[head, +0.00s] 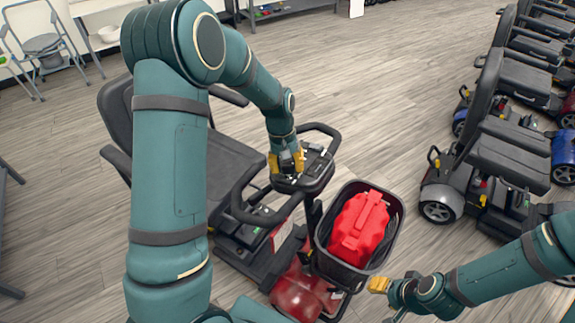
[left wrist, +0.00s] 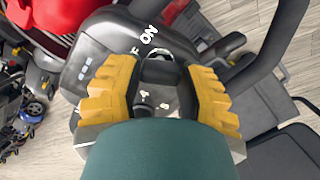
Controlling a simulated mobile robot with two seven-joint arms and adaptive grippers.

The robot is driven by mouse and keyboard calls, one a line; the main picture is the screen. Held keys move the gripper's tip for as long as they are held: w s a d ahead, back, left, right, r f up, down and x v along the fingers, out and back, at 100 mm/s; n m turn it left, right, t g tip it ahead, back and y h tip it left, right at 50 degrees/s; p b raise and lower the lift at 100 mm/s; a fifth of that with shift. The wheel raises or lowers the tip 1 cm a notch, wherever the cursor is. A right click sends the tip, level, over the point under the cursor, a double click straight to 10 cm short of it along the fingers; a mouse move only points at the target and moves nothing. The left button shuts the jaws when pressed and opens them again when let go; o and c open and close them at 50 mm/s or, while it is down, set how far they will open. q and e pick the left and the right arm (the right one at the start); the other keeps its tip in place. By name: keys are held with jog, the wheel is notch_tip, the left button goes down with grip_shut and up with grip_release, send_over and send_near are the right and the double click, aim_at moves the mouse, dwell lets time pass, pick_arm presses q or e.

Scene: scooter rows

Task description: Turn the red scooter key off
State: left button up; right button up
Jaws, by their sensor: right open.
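The red scooter (head: 305,292) stands below me, with a dark handlebar console (head: 312,172) that also shows in the left wrist view (left wrist: 95,50). My left gripper (head: 286,162) is over the console, yellow fingers pointing down. In the left wrist view its fingers (left wrist: 161,85) stand on either side of a dark key head (left wrist: 160,71), which fills the gap between their pads. My right gripper (head: 386,298) is open and empty, low and right of the basket.
A black basket (head: 399,215) holding a red bag (head: 360,226) is fixed at the scooter's front. The scooter's dark seat (head: 232,163) is on the left. A row of parked scooters (head: 505,150) stands at right, with clear wood floor (head: 385,100) between.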

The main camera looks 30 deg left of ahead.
pick_arm(q)
jog(key=o, duration=0.3)
jog(key=shift+r, duration=0.1)
jog(key=v, duration=1.1)
jog(key=shift+r, duration=0.35)
